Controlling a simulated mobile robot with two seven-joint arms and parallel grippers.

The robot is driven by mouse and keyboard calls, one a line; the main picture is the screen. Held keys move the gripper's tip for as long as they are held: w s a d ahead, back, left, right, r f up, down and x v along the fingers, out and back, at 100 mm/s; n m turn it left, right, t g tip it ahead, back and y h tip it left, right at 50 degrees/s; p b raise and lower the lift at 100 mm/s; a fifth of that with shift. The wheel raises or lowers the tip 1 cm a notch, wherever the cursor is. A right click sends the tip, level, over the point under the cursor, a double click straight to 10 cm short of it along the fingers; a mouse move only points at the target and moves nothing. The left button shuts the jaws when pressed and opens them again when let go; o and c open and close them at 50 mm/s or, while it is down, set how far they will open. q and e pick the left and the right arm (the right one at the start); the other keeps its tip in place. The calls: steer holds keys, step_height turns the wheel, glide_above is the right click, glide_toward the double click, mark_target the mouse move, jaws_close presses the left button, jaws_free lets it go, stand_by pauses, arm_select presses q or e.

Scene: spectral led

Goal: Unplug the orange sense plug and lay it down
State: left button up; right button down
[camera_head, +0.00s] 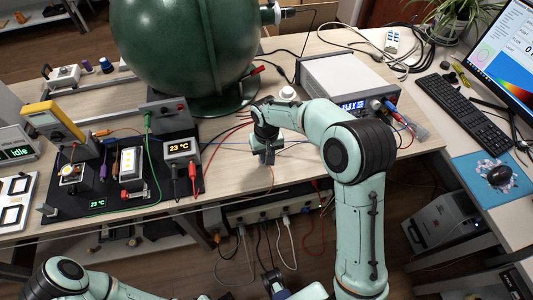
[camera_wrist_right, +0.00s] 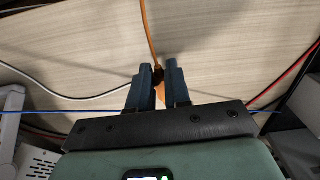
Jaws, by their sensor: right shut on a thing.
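My right gripper (camera_head: 268,157) is over the front part of the wooden table, right of the black mat. In the right wrist view its two dark fingers (camera_wrist_right: 158,82) are shut on the orange sense plug (camera_wrist_right: 160,95), which is mostly hidden between them. A thin orange cable (camera_wrist_right: 148,32) runs from the plug away over the wood. In the head view the plug is hidden by the gripper, and a piece of orange cable shows just below it. My left gripper (camera_head: 272,282) is low at the bottom edge, below the table front; its jaw opening is unclear.
A bench supply (camera_head: 345,82) stands behind my right arm. A large green sphere (camera_head: 185,45) stands at the back. The black mat (camera_head: 75,203) at left carries several small devices and cables. Bare wood lies around the right gripper, crossed by thin wires.

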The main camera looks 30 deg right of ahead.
steer(key=shift+f+b, duration=0.6)
steer(key=shift+f, duration=0.5)
steer(key=c, duration=1.5)
jaws_free()
steer(key=shift+f, duration=0.1)
steer(key=o, duration=0.5)
steer(key=shift+r+p, duration=1.1)
steer(key=shift+r, duration=0.55)
step_height(320, 180, up, 13)
steer(key=p, duration=0.1)
steer(key=shift+r, duration=0.15)
